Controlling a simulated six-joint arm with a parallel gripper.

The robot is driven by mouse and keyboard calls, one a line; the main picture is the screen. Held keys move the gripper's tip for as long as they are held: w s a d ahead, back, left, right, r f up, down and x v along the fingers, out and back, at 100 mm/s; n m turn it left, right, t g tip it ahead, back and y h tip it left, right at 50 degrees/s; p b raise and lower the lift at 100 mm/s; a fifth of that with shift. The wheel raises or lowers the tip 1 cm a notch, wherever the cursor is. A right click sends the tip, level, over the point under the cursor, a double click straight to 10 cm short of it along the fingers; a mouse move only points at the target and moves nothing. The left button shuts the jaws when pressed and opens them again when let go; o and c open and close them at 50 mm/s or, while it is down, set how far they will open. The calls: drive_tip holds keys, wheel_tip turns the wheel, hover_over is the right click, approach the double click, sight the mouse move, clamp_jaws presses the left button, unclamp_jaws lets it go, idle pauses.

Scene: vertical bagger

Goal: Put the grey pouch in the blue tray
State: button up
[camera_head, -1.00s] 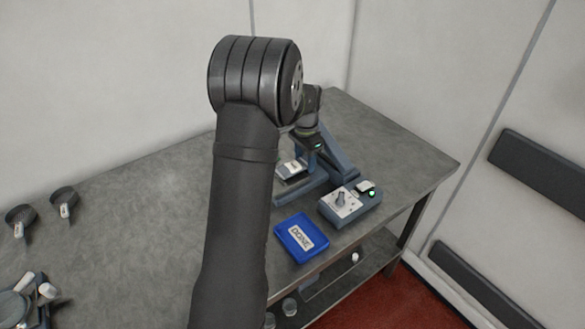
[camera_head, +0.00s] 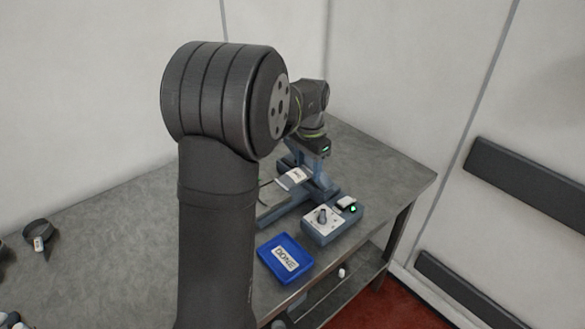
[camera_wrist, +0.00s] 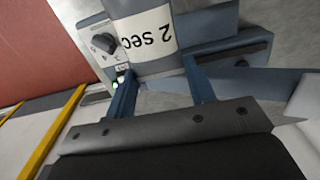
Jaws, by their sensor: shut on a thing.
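The grey pouch (camera_head: 293,179) has a white label and hangs at my gripper, just over the blue-grey bagger. In the wrist view the pouch (camera_wrist: 148,34), with "2 sec" on its label, lies between the two blue fingers of my gripper (camera_wrist: 160,68), which is shut on it. The blue tray (camera_head: 264,249) stands near the table's front edge, in front of the bagger and apart from the pouch. A white "DONE" label lies in its middle.
A control box (camera_head: 323,226) with a knob and a green light stands right of the tray. A dark round scoop-like item (camera_head: 38,233) lies at the far left.

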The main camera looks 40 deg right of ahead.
drive_tip(key=s+a+f+n, duration=0.2)
drive_tip(key=s+a+n, duration=1.2)
drive_tip(key=s+n, duration=0.3)
drive_tip(key=n, duration=0.1)
hover_over(274, 247)
wheel_tip(274, 247, down, 7)
drive_tip(key=shift+s+r, duration=0.15)
drive_tip(key=shift+f, duration=2.05)
drive_tip(key=shift+f, duration=0.1)
drive_tip(key=o, duration=0.8)
drive_tip(key=shift+f, duration=0.1)
drive_tip(key=shift+o, duration=0.2)
